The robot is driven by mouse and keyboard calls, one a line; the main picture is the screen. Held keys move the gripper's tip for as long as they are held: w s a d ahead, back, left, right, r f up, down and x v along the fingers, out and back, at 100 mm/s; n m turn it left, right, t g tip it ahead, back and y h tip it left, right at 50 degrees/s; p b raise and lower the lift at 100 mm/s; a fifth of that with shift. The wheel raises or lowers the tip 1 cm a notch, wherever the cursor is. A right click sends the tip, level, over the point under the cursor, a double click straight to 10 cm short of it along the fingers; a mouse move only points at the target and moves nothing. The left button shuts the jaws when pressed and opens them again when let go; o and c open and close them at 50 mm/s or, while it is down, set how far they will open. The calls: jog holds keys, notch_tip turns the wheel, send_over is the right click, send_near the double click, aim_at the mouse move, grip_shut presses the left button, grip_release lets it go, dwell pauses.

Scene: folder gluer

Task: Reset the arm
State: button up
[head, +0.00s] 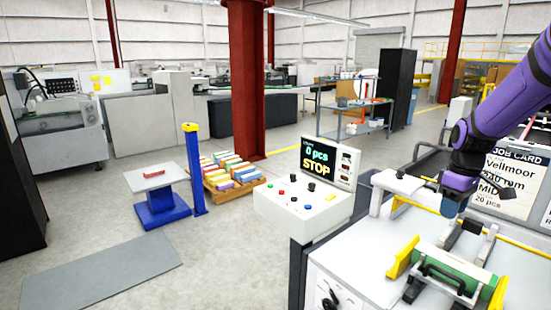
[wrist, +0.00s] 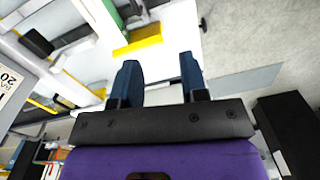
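My purple arm reaches in from the right in the head view. My gripper (head: 453,207) hangs above the white machine table (head: 345,270). In the wrist view my gripper (wrist: 158,66) has its two dark blue fingers apart, with nothing held between them. The fingertips are partly hard to make out in the head view.
A green roller with yellow end plates (head: 450,268) sits on the table below my gripper. A control panel (head: 303,205) reading "0 pcs STOP" stands left of it. A job card (head: 508,180) is behind.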

jog(key=s+a+r+m+t+h, duration=0.1)
jog(key=s+a+r+m+t, duration=0.2)
jog(key=s+a+r, duration=0.8)
jog(key=s+a+r+m+t, duration=0.1)
jog(key=s+a, duration=0.1)
jog(key=s, duration=0.5)
jog(key=s+a+r+m+t, duration=0.1)
jog(key=s+r, duration=0.1)
jog(key=s, duration=0.5)
jog(key=shift+s+a+m+y, duration=0.15)
jog(key=shift+a+m+y, duration=0.15)
jog(key=shift+a+m, duration=0.1)
jog(key=shift+r, duration=0.1)
dwell(0.5)
